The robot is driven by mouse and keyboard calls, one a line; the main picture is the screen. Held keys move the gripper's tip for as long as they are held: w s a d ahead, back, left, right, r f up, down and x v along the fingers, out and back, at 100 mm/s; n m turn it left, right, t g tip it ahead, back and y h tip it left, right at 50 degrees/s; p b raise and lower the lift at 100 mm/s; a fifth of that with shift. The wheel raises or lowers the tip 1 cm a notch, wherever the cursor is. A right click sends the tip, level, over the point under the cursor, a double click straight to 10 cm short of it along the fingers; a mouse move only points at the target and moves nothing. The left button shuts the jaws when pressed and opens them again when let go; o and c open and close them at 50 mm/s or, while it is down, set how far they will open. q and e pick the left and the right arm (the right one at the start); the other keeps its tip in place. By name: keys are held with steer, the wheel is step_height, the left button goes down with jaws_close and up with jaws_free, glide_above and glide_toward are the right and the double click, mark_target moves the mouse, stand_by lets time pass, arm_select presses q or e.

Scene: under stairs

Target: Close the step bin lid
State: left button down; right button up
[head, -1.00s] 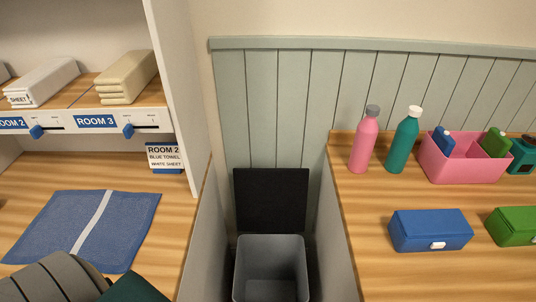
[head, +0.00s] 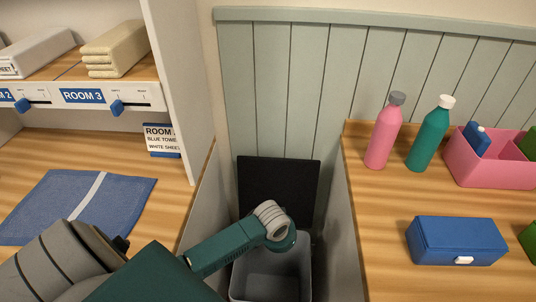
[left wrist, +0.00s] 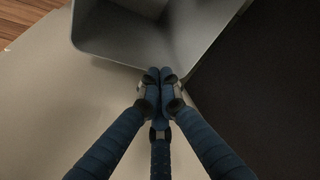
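The step bin (head: 270,275) stands open in the gap between the two counters. Its black lid (head: 278,185) is upright at the back of the opening. My left arm reaches across from the left over the bin, its wrist in front of the lid's lower part; this gripper is hidden in the head view. In the left wrist view, the blue fingers of my left gripper (left wrist: 160,84) are together with nothing between them. The grey bin (left wrist: 150,45) opens above the fingertips there, and the dark lid (left wrist: 265,90) fills the right side. My right gripper is not in view.
Grey side panels (head: 342,245) bound the narrow gap. The left counter holds a blue towel (head: 65,205). The right counter holds a pink bottle (head: 383,135), a teal bottle (head: 428,138), a pink caddy (head: 490,170) and a blue box (head: 456,240).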

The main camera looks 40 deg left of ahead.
arm_select(q)
steer(key=w+a+r+n+y+b, duration=0.1)
steer(key=w+a+r+n, duration=0.1)
steer(key=w+a+r, duration=0.5)
steer(key=w+a+r+n+y, duration=0.1)
steer(key=w+a+r+n, duration=0.3)
steer(key=r, duration=0.6)
steer(key=w+a+r+b, duration=0.1)
steer(key=w+a+r, duration=0.3)
steer(key=a+r, duration=0.4)
steer(key=shift+t, duration=0.3)
steer(key=p+x, duration=0.1)
steer(key=x, duration=0.8)
steer(key=shift+w+d+f, duration=0.1)
steer(key=shift+w, duration=0.1)
